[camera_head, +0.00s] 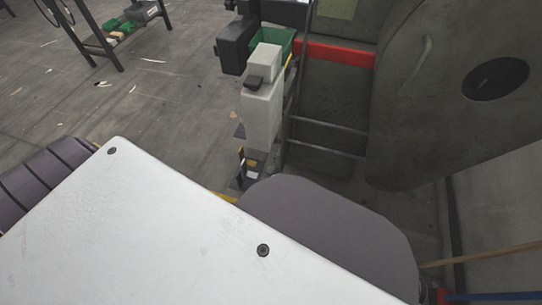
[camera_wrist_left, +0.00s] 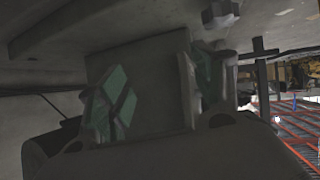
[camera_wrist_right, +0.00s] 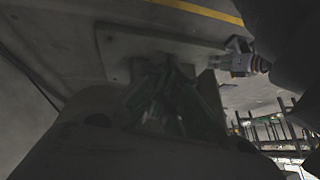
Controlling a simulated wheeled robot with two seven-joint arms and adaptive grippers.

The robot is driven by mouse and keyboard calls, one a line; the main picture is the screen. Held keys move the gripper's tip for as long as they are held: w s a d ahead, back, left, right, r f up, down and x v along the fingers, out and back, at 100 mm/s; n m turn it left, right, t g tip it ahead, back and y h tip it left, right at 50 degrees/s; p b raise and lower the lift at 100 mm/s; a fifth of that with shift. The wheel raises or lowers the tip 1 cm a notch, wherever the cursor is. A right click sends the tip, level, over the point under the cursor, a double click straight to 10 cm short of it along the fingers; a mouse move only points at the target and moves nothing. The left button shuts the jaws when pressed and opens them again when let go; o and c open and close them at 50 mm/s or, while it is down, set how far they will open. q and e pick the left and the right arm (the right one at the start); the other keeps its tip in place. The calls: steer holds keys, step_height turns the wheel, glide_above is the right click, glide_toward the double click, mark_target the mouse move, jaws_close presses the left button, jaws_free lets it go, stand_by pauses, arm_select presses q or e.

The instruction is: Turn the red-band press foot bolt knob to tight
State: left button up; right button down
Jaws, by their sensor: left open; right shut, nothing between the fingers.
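The red band (camera_head: 335,53) runs across the dark grey press (camera_head: 400,110) in the head view. I cannot pick out the foot bolt knob with certainty. In the right wrist view a small grey fitting with a threaded-looking part (camera_wrist_right: 238,62) stands right of the fingers, apart from them. In the left wrist view a dark bolt-like piece (camera_wrist_left: 220,13) shows at the top edge. My left gripper (camera_wrist_left: 160,92) is open, its green-padded fingers spread before a plain grey block (camera_wrist_left: 150,70). My right gripper (camera_wrist_right: 172,105) is shut and empty near a grey plate (camera_wrist_right: 150,48).
A pale grey box unit (camera_head: 262,108) and a green bin (camera_head: 282,42) stand beside the press. A table (camera_head: 95,30) is at the far left. Open floor (camera_head: 150,95) lies between. A yellow floor stripe (camera_wrist_right: 200,10) crosses the right wrist view. Neither gripper shows in the head view.

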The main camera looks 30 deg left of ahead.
arm_select(q)
steer(key=s+a+f+n+t+y, duration=0.1)
steer(key=s+a+f+y, duration=0.2)
steer(key=a, duration=0.4)
steer(key=shift+f+n+y, duration=0.2)
steer(key=shift+n+y, duration=0.1)
arm_select(e)
steer(key=shift+s+a+f+t+y, duration=0.25)
steer(key=shift+a+f+t+y, duration=0.15)
steer(key=shift+a+f, duration=0.45)
arm_select(q)
steer(key=shift+a, duration=0.1)
arm_select(e)
steer(key=shift+f, duration=0.1)
